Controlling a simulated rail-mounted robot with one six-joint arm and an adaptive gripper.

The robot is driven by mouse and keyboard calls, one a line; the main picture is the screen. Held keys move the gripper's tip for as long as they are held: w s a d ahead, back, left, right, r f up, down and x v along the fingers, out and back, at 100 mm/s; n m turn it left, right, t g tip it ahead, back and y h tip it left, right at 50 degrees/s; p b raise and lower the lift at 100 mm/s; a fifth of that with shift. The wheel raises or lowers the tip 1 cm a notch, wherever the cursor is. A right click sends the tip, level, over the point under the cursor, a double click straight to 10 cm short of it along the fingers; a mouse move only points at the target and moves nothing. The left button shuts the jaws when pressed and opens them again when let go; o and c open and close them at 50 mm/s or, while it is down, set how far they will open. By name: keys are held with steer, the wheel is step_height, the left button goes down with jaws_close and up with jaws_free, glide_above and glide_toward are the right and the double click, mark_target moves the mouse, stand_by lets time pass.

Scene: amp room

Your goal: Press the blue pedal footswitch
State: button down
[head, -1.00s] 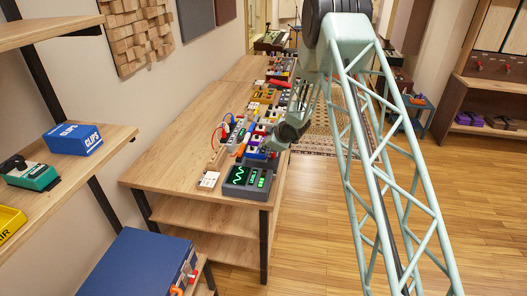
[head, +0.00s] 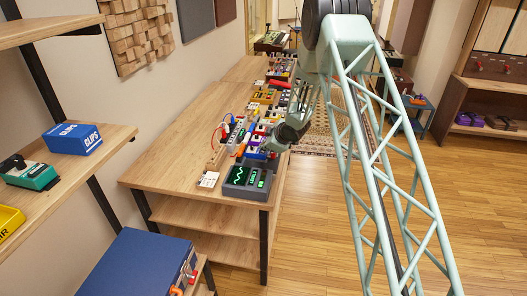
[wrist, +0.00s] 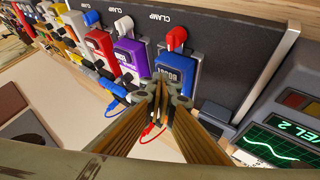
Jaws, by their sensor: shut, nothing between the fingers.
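My gripper (wrist: 165,88) is shut and empty. Its fingertips are over the near end of the blue pedal and cover that part, so the footswitch is hidden. I cannot tell whether the tips touch it. In the head view my wrist is low over the near end of the pedal row, and the fingertips cannot be made out.
A purple pedal (wrist: 131,58) and a red pedal (wrist: 100,45) stand close on the left, with more beyond. Blue and red cables lie near the fingers. A device with a green screen (wrist: 275,145) is at the right. The table's left side (head: 185,150) is clear.

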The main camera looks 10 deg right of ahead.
steer(key=shift+r, duration=0.2)
steer(key=shift+r+p, duration=0.6)
steer(key=shift+r, duration=0.05)
steer(key=shift+r, duration=0.15)
steer(key=shift+r+p, duration=1.8)
steer(key=shift+r, duration=0.55)
